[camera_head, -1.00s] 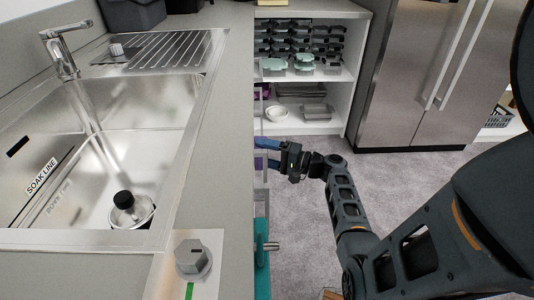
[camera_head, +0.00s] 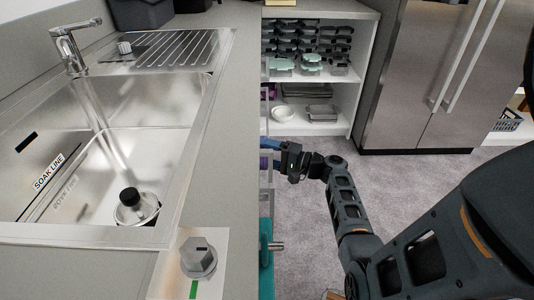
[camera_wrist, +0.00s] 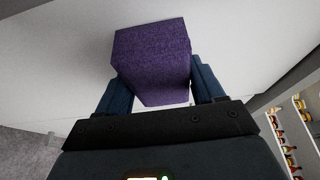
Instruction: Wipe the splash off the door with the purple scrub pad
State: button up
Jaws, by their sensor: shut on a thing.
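The purple scrub pad (camera_wrist: 152,55) is a block between the two blue fingers of my gripper (camera_wrist: 158,88) in the wrist view. My gripper is shut on it. A broad pale, plain surface (camera_wrist: 60,65) fills much of the wrist view around the pad; whether the pad touches it I cannot tell. In the head view my gripper (camera_head: 274,146) is low beside the counter's right edge, its fingers pointing left, and the pad is not clearly visible. No splash shows in either view.
The counter (camera_head: 215,150) with a sink (camera_head: 150,110) fills the left. An open shelf unit (camera_head: 308,97) with containers and dishes stands behind my gripper. A steel double-door fridge (camera_head: 420,75) is at back right. Clear grey floor (camera_head: 400,180) lies between. Bottles on racks (camera_wrist: 285,140) show in the wrist view.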

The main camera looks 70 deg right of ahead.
jog(key=shift+w+d+f+b, duration=0.1)
jog(key=shift+w+d+b, duration=0.15)
jog(key=shift+d+b, duration=0.4)
jog(key=shift+w+d+b, duration=0.25)
jog(key=shift+d+b, duration=0.2)
jog(key=shift+d, duration=0.35)
jog(key=shift+w+d, duration=0.2)
jog(key=shift+d, duration=0.2)
jog(key=shift+w+b, duration=0.1)
jog(key=shift+b, duration=0.2)
jog(key=shift+s+a+p, duration=0.25)
jog(key=shift+a+p, duration=0.3)
jog(key=shift+a, duration=0.45)
jog(key=shift+s+a+p, duration=0.25)
jog(key=shift+a+p, duration=0.1)
jog(key=shift+a, duration=0.8)
jog(key=shift+c, duration=0.2)
jog(key=shift+s+d+b, duration=0.15)
jog(key=shift+s+d, duration=0.3)
jog(key=shift+s, duration=0.5)
jog(key=shift+s+d+b, duration=0.15)
jog(key=shift+s+d, duration=0.3)
jog(key=shift+s, duration=0.55)
jog(key=shift+s+d+b, duration=0.15)
jog(key=shift+s+d, duration=0.3)
jog(key=shift+s, duration=0.5)
